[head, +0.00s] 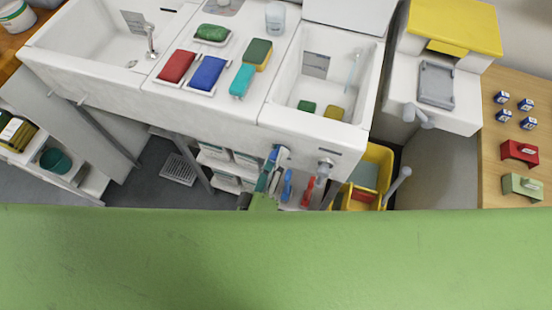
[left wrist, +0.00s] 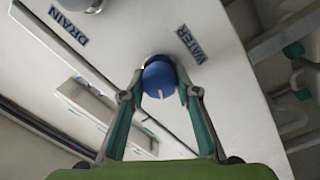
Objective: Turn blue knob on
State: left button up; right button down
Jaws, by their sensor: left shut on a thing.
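The blue knob (left wrist: 159,78) is on the white front panel of the sink unit, beside the label WATER, in the left wrist view. A pale mark shows on its face. In the head view the blue knob (head: 274,154) is a small spot on the front, partly covered by my gripper. My left gripper (left wrist: 160,90) has a finger on each side of the knob and is shut on it. In the head view the left gripper (head: 270,168) reaches up to the panel from below. My right gripper is in neither view.
A grey knob (left wrist: 92,4) sits by the label DRAIN; it also shows in the head view (head: 325,164). Blue and red bottles hang below the panel. A yellow bin (head: 378,153) stands to the right. Sponges and trays lie on the worktop (head: 240,20).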

pick_arm(q)
jog(key=shift+n, duration=0.6)
jog(key=o, duration=1.1)
jog(key=v, duration=1.2)
